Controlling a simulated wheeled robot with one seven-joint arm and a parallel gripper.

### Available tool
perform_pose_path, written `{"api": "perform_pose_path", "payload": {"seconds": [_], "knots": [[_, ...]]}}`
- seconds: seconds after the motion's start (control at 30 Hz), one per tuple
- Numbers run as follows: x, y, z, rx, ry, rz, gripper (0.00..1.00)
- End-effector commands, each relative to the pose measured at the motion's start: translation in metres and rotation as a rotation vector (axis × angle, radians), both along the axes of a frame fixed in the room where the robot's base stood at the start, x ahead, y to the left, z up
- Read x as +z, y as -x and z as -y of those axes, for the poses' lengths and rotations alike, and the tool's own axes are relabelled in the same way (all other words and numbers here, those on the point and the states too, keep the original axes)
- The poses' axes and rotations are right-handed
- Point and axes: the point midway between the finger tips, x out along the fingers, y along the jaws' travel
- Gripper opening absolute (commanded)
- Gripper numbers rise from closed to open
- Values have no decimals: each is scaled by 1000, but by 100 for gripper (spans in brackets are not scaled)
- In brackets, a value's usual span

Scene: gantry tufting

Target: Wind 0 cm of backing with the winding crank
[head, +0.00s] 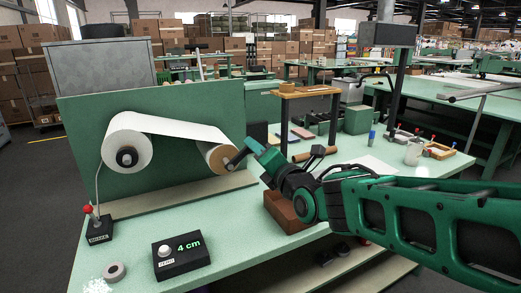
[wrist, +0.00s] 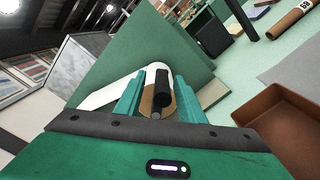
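The green winder panel (head: 85,150) carries a white backing roll (head: 115,150) on the left. A white sheet runs from it to the take-up roll (head: 218,158) on the right. The black winding crank (head: 236,160) is at that roll's near end; its black grip (wrist: 162,88) shows in the wrist view. My gripper (head: 250,150) is at the crank. In the wrist view its green fingers (wrist: 158,92) stand apart on either side of the grip, with a visible gap on the left; contact cannot be told. A black counter box (head: 183,262) with a white button reads 4 cm.
A red-knobbed lever box (head: 98,230) and a small tape ring (head: 115,271) are at the table's left front. A brown bin (head: 283,212), also in the wrist view (wrist: 275,130), lies beneath my arm. A wooden-topped stand (head: 310,93) is behind my gripper.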

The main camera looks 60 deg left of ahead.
Motion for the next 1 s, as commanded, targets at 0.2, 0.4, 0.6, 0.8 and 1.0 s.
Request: {"api": "perform_pose_path", "payload": {"seconds": [0.2,0.4,0.6,0.8,1.0], "knots": [[1,0,36,-1,0,0,36],[0,1,73,-3,0,-1,36],[1,2,96,-2,0,-1,36],[0,3,102,-1,-1,-1,36],[0,2,102,-1,-1,-1,31]]}}
